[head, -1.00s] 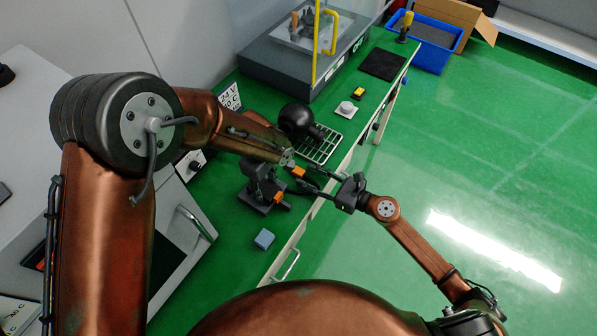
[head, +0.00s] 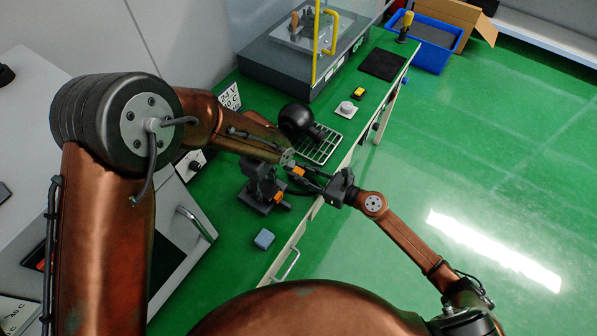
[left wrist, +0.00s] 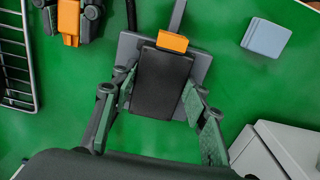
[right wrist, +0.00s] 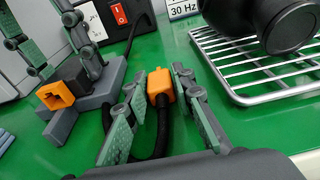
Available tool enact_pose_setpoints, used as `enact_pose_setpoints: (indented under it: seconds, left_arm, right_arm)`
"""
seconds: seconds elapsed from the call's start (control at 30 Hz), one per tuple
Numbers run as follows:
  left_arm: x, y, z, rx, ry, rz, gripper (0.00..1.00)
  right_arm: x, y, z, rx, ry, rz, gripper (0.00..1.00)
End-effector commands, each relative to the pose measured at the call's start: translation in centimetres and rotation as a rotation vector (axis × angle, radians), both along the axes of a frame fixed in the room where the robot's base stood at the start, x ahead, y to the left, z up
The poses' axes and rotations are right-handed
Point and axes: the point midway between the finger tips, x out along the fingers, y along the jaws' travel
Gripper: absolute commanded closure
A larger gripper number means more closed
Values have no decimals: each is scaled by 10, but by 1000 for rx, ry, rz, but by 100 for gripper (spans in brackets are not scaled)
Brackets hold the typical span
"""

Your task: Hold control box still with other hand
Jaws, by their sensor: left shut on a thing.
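The control box (head: 258,203) is a dark block on a grey base with an orange socket. It stands on the green bench and fills the middle of the left wrist view (left wrist: 160,85). My left gripper (left wrist: 157,95) is shut on it, one finger on each side. An orange plug (right wrist: 160,82) on a black cable sits beside the box. My right gripper (right wrist: 158,88) is open around the plug, a finger on each side; the plug also shows in the head view (head: 298,172). Whether the finger pads touch the plug is hard to tell.
A wire rack (head: 322,150) with a black rounded object (head: 295,118) lies just beyond the plug. A small blue block (head: 264,239) lies nearer on the bench. A white button unit (head: 346,108) and a yellow-black item (head: 358,92) stand farther back.

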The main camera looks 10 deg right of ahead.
Motion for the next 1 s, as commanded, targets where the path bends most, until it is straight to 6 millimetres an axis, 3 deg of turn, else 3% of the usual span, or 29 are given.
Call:
enact_pose_setpoints:
  seconds: [0.3,1.0]
  left_arm:
    - [0,0,0,0,0,0,82]
    - [0,0,0,0,0,0,82]
  right_arm:
    - [0,0,0,0,0,0,100]
    - [0,0,20,-1,-1,0,100]
